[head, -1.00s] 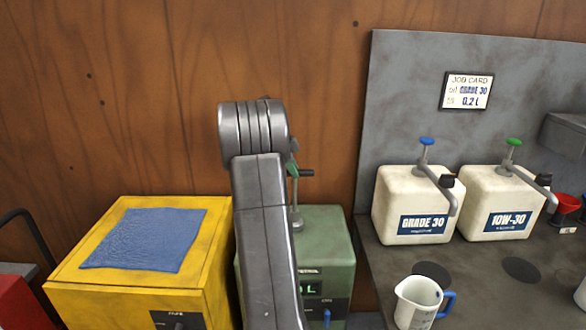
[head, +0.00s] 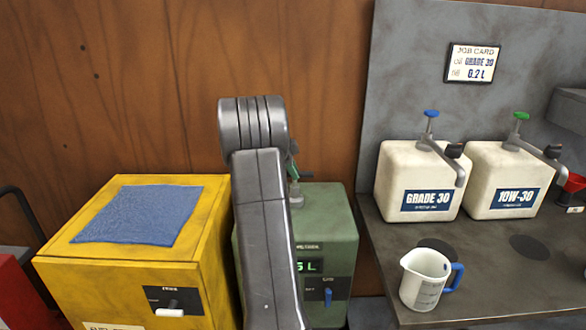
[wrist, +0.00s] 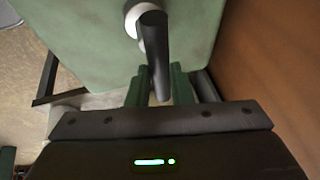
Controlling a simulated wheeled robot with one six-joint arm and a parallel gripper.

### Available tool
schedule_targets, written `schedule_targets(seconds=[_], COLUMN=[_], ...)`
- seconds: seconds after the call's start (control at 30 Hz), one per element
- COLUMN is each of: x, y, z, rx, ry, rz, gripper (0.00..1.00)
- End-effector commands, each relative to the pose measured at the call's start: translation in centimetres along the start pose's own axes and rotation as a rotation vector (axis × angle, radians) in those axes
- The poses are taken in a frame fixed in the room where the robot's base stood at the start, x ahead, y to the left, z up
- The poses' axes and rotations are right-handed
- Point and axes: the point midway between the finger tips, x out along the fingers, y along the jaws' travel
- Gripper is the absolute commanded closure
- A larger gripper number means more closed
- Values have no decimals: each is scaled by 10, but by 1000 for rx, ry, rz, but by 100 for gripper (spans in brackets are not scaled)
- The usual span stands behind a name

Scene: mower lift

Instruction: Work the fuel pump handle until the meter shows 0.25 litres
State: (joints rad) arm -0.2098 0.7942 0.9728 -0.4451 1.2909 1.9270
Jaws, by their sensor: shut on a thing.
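The fuel pump is a green box (head: 334,225) partly hidden behind my arm. Its meter (head: 311,266) is lit green; I read only "5 L", as the leading digits are covered. The pump handle's dark end (head: 306,175) shows just right of my arm, low over the box top. In the wrist view, the dark handle bar (wrist: 155,40) runs down between the green fingers of my gripper (wrist: 158,84), which is shut on it.
A yellow box (head: 120,268) with a blue cloth (head: 138,214) stands left of the pump. On the grey bench at right are two white oil cans (head: 415,182) (head: 500,180) and a measuring jug (head: 424,280). A wooden wall (head: 170,80) is close behind.

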Motion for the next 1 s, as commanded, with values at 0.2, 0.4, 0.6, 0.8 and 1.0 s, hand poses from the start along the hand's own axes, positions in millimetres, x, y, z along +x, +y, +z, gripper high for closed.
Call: schedule_targets(seconds=[0.2,0.4,0.6,0.8,1.0], x=[4,4,3,-10,-52], y=[2,2,2,1,0], z=[2,2,1,2,2], rx=[-3,-3,-2,-2,-2], ry=[-2,-1,-1,-2,-3], rz=[11,10,8,4,2], gripper=[100,59,59,59,59])
